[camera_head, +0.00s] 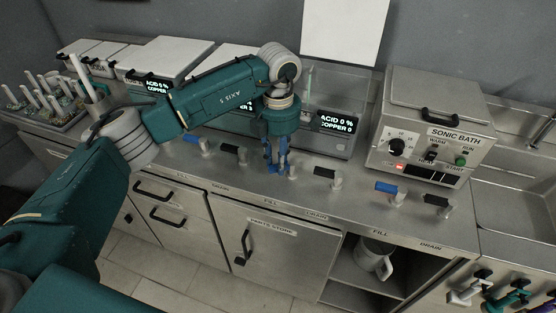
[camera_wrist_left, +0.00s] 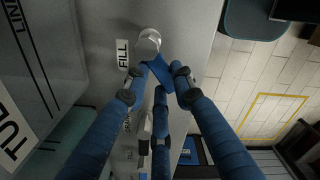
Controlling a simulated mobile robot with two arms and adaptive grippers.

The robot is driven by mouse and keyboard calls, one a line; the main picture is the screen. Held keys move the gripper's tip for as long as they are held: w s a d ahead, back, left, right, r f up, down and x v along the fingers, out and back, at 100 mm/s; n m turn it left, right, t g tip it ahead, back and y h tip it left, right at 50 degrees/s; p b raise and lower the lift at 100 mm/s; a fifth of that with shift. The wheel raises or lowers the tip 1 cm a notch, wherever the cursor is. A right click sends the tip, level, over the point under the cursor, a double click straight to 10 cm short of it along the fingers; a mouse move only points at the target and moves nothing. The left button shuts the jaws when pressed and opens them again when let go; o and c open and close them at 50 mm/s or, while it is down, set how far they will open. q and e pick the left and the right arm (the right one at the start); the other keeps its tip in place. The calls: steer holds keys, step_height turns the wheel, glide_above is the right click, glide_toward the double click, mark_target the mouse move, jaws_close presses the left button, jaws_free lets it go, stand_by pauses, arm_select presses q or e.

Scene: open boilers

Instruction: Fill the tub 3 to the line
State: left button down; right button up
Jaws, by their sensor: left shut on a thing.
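My left gripper (camera_head: 279,168) is at the counter's front edge, above a FILL label, in front of a grey tub (camera_head: 355,85) with a display reading acid 0 % and copper 0. In the left wrist view its blue fingers are closed around a blue fill lever (camera_wrist_left: 163,72) on a pale metal valve stem (camera_wrist_left: 149,42). A FILL label (camera_wrist_left: 123,53) is beside it. In the head view the fingers hide most of this lever. The black drain lever (camera_head: 325,172) stands to its right. The tub's number, fill line and liquid level cannot be read. My right gripper is not in view.
A sonic bath (camera_head: 432,125) stands right of the tub, with a blue lever (camera_head: 386,187) and a black lever (camera_head: 437,200) before it. More levers stand left. A rack of tubes (camera_head: 45,105) is far left. A jug (camera_head: 374,258) sits on the open shelf below.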

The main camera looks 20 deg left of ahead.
arm_select(q)
steer(key=n, duration=0.1)
steer(key=n+b, duration=0.1)
steer(key=s+n, duration=0.1)
steer(key=n, duration=0.1)
steer(key=shift+d+b, duration=0.35)
steer(key=shift+d, duration=0.05)
steer(key=shift+s+d+r+n+b, duration=0.1)
steer(key=shift+d+n+b, duration=0.1)
steer(key=shift+n, duration=0.35)
steer(key=shift+s+d+r+n+b, duration=0.1)
steer(key=shift+n+b, duration=0.05)
steer(key=shift+n, duration=0.4)
steer(key=c, duration=1.4)
jaws_free()
steer(key=shift+f, duration=0.1)
steer(key=shift+c, duration=0.2)
step_height(320, 180, up, 12)
